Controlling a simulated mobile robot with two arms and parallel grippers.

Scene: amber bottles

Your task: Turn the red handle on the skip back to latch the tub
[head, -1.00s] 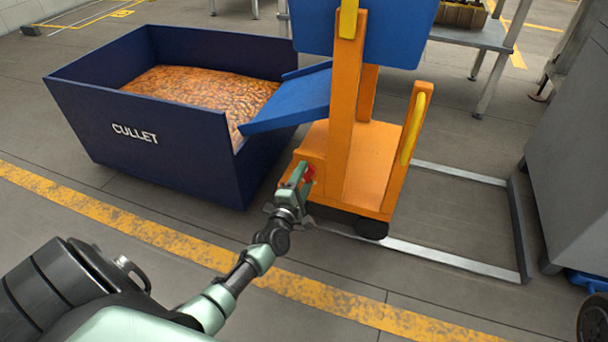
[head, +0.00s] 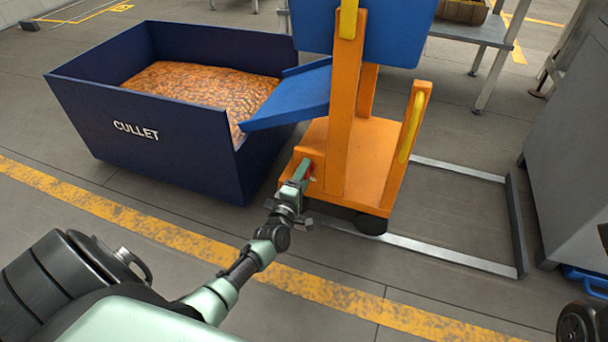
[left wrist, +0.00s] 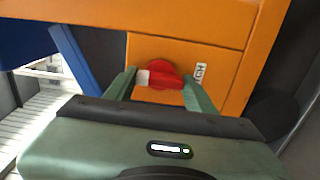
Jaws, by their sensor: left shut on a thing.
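The skip is an orange wheeled frame (head: 340,120) carrying a blue tub (head: 395,35), which is cut off by the top edge of the head view. The red handle (left wrist: 163,74) sits on a low orange panel of the skip. My left gripper (head: 301,172) reaches this panel from the front. In the left wrist view, the two green fingers (left wrist: 160,92) stand on either side of the handle, and the gripper is shut on it. In the head view the fingers mostly hide the handle. My right gripper is not in view.
A dark blue bin (head: 190,150) marked CULLET, filled with amber pieces (head: 200,88), stands left of the skip. A blue chute (head: 290,98) overhangs its edge. A metal floor frame (head: 450,255) lies right of the skip. A grey cabinet (head: 575,160) stands at far right.

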